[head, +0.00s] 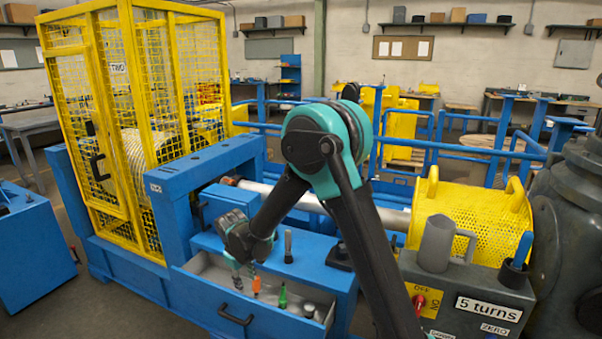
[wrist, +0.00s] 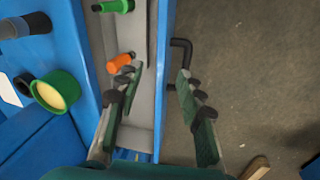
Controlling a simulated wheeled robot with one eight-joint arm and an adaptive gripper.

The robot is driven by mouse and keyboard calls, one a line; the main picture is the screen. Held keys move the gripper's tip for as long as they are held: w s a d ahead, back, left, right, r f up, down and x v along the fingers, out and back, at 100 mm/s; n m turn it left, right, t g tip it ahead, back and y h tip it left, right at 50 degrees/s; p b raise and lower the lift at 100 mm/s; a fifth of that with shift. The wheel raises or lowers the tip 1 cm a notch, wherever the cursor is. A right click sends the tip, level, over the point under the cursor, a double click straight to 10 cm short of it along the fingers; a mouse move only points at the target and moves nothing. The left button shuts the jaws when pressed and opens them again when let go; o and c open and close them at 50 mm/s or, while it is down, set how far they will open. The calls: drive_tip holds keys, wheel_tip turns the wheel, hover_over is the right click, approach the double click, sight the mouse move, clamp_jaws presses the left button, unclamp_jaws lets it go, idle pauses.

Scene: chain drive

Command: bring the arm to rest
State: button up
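My arm, teal and black, reaches down across the middle of the head view. My gripper (head: 244,276) hangs over the left part of an open blue drawer (head: 225,318). In the wrist view my gripper (wrist: 157,75) has its two fingers spread wide with nothing between them. The drawer's front wall (wrist: 165,40) runs below the gap between the fingers. An orange-capped item (wrist: 120,63) lies in the drawer near the left finger; it also shows in the head view (head: 256,286). Whether a fingertip touches the drawer cannot be told.
A green item (head: 282,299) and a grey one (head: 308,310) stand in the drawer. A dark cylinder (head: 288,246) stands on the blue top. A yellow cage (head: 120,120) rises left; a yellow guard (head: 470,220) and grey control box (head: 465,300) are right. Floor before the drawer is mostly clear.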

drive_tip(key=s+d+r+m, duration=0.2)
drive_tip(key=d+r+m, duration=0.15)
drive_tip(key=d, duration=0.85)
drive_tip(key=s+d+r+m, duration=0.15)
drive_tip(key=d+r, duration=0.25)
drive_tip(key=d, duration=0.8)
drive_tip(key=s+d+m+t, duration=0.2)
drive_tip(key=s+d+m, duration=0.4)
drive_tip(key=s+d, duration=0.7)
drive_tip(key=shift+s+d+f+m+y, duration=0.3)
drive_tip(key=shift+s+d+f, duration=0.15)
drive_tip(key=shift+d, duration=0.75)
